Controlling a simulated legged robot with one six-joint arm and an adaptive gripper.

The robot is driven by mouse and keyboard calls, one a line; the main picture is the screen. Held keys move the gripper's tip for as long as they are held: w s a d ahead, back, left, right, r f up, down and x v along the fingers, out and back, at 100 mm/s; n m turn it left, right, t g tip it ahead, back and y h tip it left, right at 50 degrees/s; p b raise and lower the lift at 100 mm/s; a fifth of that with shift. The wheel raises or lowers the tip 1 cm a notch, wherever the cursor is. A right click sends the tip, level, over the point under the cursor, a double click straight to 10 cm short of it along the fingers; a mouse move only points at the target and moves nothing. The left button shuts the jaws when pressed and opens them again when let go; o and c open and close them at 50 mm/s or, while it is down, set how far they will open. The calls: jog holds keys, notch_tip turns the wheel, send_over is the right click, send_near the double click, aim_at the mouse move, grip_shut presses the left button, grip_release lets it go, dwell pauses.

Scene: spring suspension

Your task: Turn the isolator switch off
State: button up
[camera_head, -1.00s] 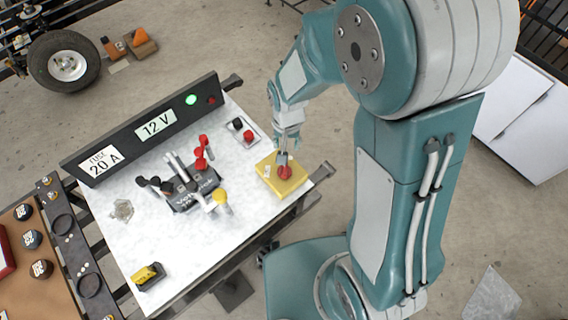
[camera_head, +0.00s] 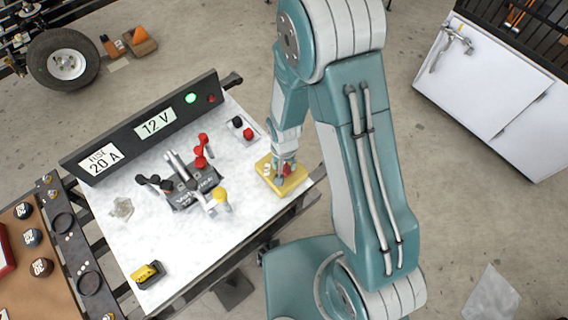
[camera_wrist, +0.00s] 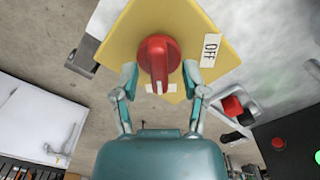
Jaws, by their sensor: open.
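The isolator switch is a red knob (camera_wrist: 158,62) on a yellow plate (camera_wrist: 222,25), fixed at the right edge of the white bench top. In the wrist view an OFF label (camera_wrist: 211,48) sits to the right of the knob, and another white label, mostly hidden, lies below it. The knob's grip bar runs roughly up and down in that view. My gripper (camera_wrist: 160,80) is open, with one finger on each side of the knob and gaps showing between. In the head view the yellow plate (camera_head: 268,178) shows, with my gripper (camera_head: 284,176) over it partly hiding the knob.
A black panel (camera_head: 150,125) with a 12 V display and a lit green lamp runs along the bench's back. A lever device (camera_head: 190,190) with red and yellow handles stands left of the switch. Red and black terminals (camera_wrist: 232,106) sit close by.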

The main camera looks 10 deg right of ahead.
jog(key=shift+f, duration=0.25)
grip_shut()
